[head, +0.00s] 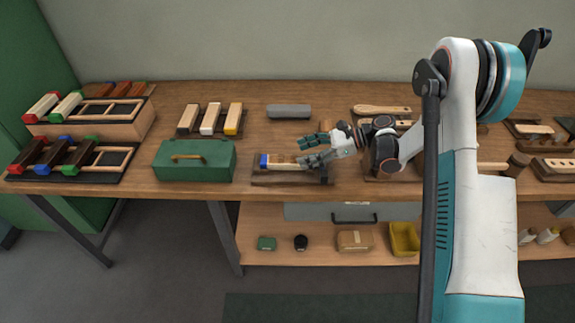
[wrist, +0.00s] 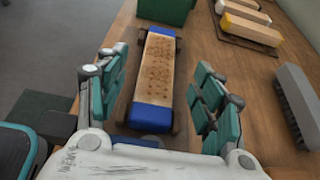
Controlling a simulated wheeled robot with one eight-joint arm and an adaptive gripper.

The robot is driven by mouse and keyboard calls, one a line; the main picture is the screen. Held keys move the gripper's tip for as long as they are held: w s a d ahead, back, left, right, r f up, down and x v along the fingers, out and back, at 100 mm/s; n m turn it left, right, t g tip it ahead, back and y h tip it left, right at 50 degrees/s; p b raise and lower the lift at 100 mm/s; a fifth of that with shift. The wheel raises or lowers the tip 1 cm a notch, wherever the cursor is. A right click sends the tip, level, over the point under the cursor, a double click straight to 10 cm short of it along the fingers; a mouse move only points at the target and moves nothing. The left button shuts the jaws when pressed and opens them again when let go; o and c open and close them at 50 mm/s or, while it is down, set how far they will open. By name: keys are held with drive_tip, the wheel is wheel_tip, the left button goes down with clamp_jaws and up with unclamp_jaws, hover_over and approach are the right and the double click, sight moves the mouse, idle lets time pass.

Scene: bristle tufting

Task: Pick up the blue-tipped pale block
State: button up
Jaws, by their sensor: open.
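The blue-tipped pale block (head: 284,161) lies on a dark wooden holder (head: 262,181) near the table's front edge. In the wrist view, the pale block (wrist: 156,68) has a blue cap at each end and rows of small dark holes on its top face. My gripper (head: 306,151) is at the block's right part in the head view, partly hiding it. In the wrist view my gripper (wrist: 161,72) is open, with one teal finger on each side of the block and a visible gap on both sides. I cannot tell how far above the block the fingertips are.
A green toolbox (head: 194,161) stands left of the holder. A grey block (head: 289,111) lies behind it, and several pale blocks lie on a board at the back left. Racks with coloured-tip blocks (head: 70,160) stand far left. Wooden brushes and holders are to the right.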

sight(281, 159)
drive_tip(key=b+x, duration=0.3)
drive_tip(key=x, duration=0.4)
drive_tip(key=shift+a+f, duration=0.1)
drive_tip(key=shift+a, duration=0.1)
drive_tip(key=c, duration=1.2)
